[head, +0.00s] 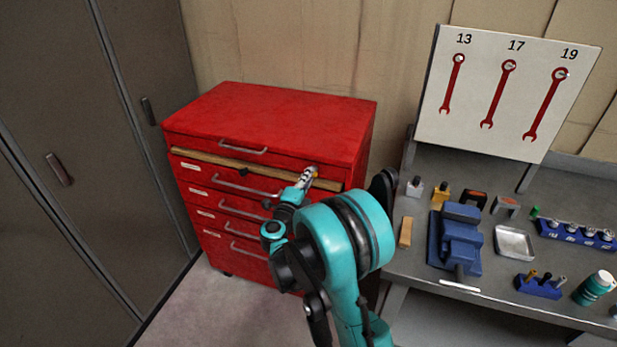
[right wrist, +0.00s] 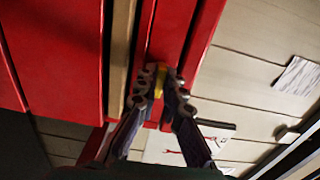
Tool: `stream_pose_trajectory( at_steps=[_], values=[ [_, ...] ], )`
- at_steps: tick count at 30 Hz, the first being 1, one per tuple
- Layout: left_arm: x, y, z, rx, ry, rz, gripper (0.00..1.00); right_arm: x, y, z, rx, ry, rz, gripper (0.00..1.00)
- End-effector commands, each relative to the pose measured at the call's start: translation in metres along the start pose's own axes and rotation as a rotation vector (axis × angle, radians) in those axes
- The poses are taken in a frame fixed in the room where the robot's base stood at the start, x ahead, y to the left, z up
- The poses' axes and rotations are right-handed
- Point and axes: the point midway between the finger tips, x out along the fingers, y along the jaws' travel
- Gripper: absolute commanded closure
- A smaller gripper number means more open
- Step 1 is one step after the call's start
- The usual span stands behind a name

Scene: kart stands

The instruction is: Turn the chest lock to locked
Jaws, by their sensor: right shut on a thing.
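The red tool chest (head: 297,110) stands against the wall in the head view, and its red front also shows in the right wrist view (right wrist: 60,50). My right gripper (head: 309,174) is at the upper right of the chest front, near the wooden strip. In the right wrist view, the fingers of my right gripper (right wrist: 162,80) are shut on a small yellow piece (right wrist: 162,73), which looks like the chest lock's key or knob. The fingers hide most of it, so I cannot tell which way it is turned. My left gripper is not in view.
A grey workbench (head: 420,262) stands right of the chest, with a blue vise (head: 459,240), a metal tray (head: 514,242) and small tools. A wrench board (head: 505,95) rises behind it. Dark cabinets (head: 70,190) are at the left. Some floor (head: 235,305) is clear before the chest.

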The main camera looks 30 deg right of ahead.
Motion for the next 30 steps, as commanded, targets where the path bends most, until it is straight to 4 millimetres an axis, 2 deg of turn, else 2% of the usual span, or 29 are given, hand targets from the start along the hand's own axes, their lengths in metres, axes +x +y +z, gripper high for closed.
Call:
stream_pose_trajectory(
  at_steps=[8,9,11,22,26,30],
  values=[
    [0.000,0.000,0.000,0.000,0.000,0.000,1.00,0.000,0.001,0.000,0.000,-0.001,0.001,1.00],
    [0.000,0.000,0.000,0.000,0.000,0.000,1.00,0.000,0.001,0.000,0.000,-0.001,0.001,0.84],
    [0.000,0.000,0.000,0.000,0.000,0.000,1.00,0.000,0.001,0.000,0.000,-0.001,0.001,0.71],
    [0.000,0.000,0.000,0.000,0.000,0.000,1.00,-0.005,0.000,0.001,0.000,-0.002,0.000,0.71],
    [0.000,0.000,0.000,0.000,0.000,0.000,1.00,-0.023,0.000,0.001,0.000,-0.004,0.000,0.71],
    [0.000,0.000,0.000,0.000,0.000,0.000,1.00,-0.055,0.000,0.002,0.000,-0.006,0.000,0.71]
  ],
)
